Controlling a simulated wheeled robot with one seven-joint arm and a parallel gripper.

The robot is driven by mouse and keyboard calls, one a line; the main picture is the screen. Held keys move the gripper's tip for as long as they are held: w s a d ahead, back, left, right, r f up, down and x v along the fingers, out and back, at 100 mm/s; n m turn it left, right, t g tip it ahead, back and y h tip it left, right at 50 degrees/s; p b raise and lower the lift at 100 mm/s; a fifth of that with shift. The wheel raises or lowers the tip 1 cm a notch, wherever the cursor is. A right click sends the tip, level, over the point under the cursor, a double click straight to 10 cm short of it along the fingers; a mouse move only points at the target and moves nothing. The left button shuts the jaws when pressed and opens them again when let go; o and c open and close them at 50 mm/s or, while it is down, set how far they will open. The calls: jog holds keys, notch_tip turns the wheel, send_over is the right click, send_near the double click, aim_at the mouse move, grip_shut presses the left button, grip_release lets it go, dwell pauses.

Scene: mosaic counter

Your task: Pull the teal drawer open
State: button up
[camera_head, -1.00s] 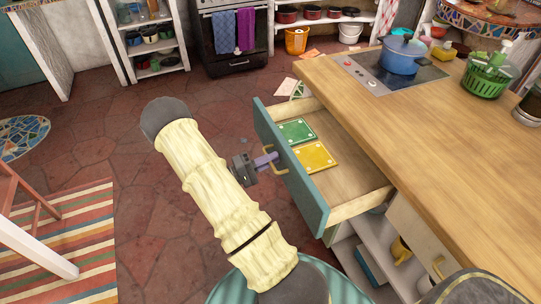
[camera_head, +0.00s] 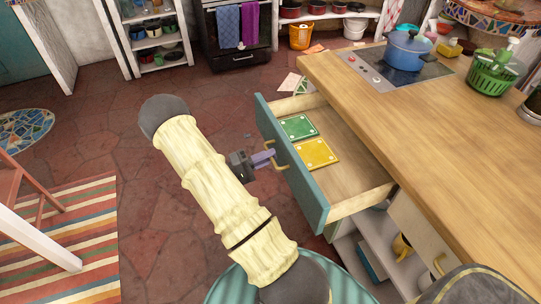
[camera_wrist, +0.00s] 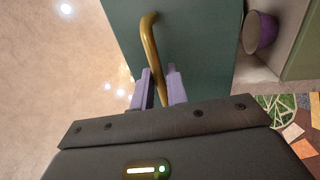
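The teal drawer (camera_head: 297,167) stands pulled well out from the wooden counter, with its pale inside showing. A green square tile (camera_head: 298,127) and a yellow square tile (camera_head: 316,153) lie in it. Its brass handle (camera_head: 279,160) is on the teal front; it also shows in the wrist view (camera_wrist: 150,42). My gripper (camera_head: 268,158) is at the handle. In the wrist view the purple fingers (camera_wrist: 162,88) stand apart on either side of the handle bar, with a gap beside the right finger. The gripper looks open around the handle.
The wooden counter (camera_head: 440,130) bears a blue pot (camera_head: 408,52) on a hob and a green basket (camera_head: 489,75). Open shelves (camera_head: 378,245) lie below the drawer. A striped rug (camera_head: 75,235) and stool are at left. The tiled floor left of the drawer is clear.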

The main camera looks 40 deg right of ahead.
jog(key=v, duration=1.6)
jog(key=shift+b, duration=0.35)
jog(key=shift+w, duration=0.15)
